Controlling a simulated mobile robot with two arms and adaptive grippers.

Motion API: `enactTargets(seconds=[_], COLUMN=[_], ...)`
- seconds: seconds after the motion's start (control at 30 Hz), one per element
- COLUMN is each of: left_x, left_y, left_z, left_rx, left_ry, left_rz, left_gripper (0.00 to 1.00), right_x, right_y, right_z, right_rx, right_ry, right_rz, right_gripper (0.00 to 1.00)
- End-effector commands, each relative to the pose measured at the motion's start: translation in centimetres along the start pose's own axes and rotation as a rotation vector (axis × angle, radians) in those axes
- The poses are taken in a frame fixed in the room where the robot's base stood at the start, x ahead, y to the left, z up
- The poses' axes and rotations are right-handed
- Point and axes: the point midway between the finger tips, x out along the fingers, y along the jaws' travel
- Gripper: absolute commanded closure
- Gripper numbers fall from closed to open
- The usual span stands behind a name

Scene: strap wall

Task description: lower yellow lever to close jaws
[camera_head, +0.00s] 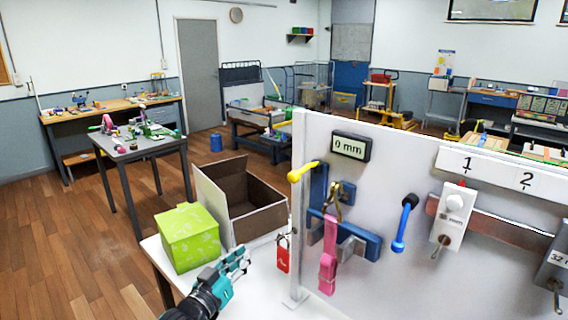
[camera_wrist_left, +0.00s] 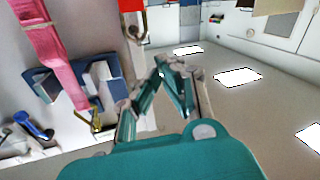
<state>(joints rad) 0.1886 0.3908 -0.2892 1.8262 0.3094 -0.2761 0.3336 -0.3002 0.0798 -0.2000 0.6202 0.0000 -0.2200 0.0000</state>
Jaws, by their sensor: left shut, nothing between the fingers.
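The yellow lever (camera_head: 303,172) sticks out to the left near the upper left edge of the white panel in the head view. Beside it is a blue upright with a blue jaw assembly (camera_head: 366,241); the jaw gap is partly hidden behind the pink strap. The jaw assembly also shows in the left wrist view (camera_wrist_left: 62,82). A display (camera_head: 351,147) above reads 0 mm. My left gripper (camera_head: 240,258) is shut and empty, below and left of the lever and apart from it; its fingers show in the left wrist view (camera_wrist_left: 162,68). My right gripper is not in view.
A pink strap (camera_head: 328,255) hangs from a brass hook. A red tag (camera_head: 283,254) hangs at the panel's edge near my left gripper. A blue lever (camera_head: 404,222) is to the right. A green box (camera_head: 188,238) and an open cardboard box (camera_head: 262,224) stand behind my gripper.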

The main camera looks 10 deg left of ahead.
Motion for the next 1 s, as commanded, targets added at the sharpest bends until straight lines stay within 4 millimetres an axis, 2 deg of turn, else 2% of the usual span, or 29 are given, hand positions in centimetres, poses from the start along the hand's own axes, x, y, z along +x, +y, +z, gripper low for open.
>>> enactTargets(seconds=[0.03, 0.1, 0.2, 0.33, 0.4, 0.5, 0.8, 1.0], left_x=[0.2, 0.0, -0.9, -2.1, -2.6, -2.9, -2.9, -1.4], left_y=[1.6, 3.8, 6.4, 8.8, 9.6, 10.1, 10.1, 10.5], left_z=[-4.4, -9.2, -14.6, -18.9, -20.1, -20.8, -20.8, -21.8], left_rx=[0.002, -0.006, -0.015, -0.023, -0.027, -0.029, -0.029, -0.029], left_ry=[0.075, 0.162, 0.259, 0.338, 0.36, 0.374, 0.375, 0.376], left_rz=[0.048, 0.111, 0.19, 0.265, 0.288, 0.303, 0.302, 0.301], left_gripper=[1.0, 1.0, 1.0, 1.0, 1.0, 1.0, 1.0, 1.0], right_x=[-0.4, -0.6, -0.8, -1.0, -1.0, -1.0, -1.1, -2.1], right_y=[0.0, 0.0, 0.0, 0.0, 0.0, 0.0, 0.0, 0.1], right_z=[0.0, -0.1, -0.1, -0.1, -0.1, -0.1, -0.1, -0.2], right_rx=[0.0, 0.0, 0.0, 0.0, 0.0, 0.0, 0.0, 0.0], right_ry=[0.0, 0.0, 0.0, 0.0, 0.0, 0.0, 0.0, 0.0], right_rz=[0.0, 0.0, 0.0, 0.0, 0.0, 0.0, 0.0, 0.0], right_gripper=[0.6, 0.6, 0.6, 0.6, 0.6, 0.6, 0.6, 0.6])
